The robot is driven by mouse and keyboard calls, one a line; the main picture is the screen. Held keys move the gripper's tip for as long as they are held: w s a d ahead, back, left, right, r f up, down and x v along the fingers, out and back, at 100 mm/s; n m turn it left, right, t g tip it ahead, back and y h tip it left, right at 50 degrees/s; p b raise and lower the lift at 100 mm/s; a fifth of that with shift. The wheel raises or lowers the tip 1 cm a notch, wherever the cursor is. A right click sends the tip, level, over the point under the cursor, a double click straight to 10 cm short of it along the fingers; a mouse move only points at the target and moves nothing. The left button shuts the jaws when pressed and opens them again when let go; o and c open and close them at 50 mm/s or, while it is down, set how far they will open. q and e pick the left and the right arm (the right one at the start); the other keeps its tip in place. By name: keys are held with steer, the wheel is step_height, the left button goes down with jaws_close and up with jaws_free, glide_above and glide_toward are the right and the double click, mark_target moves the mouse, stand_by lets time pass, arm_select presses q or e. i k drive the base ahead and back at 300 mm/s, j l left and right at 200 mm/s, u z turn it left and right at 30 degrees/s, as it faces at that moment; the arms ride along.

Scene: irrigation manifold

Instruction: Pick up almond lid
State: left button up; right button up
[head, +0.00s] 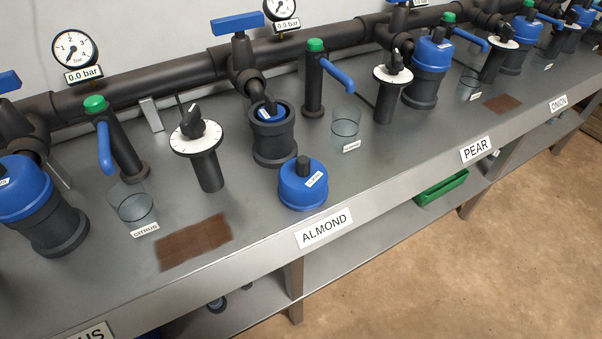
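The almond lid (303,188) is a blue round cap with a dark knob on top and a small white label. It rests on the grey metal bench, just behind the ALMOND sign (324,229) on the front edge. Behind it and a little left stands an open dark filter housing (273,146) with something blue inside its mouth. Neither of my grippers shows in the head view.
A brown mat (194,242) lies left of the lid. A dial post (207,168) stands behind the mat. Clear cups stand at left (132,204) and right (345,123). Blue-lidded housings stand at far left (45,212) and right (427,72). Dark pipes run along the back.

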mark_target(303, 186)
steer(key=k+j+z, duration=0.1)
steer(key=k+z, duration=0.15)
steer(key=z, duration=0.15)
steer(key=k+z, duration=0.25)
steer(key=z, duration=0.2)
steer(key=k+z, duration=0.4)
steer(key=i, duration=0.1)
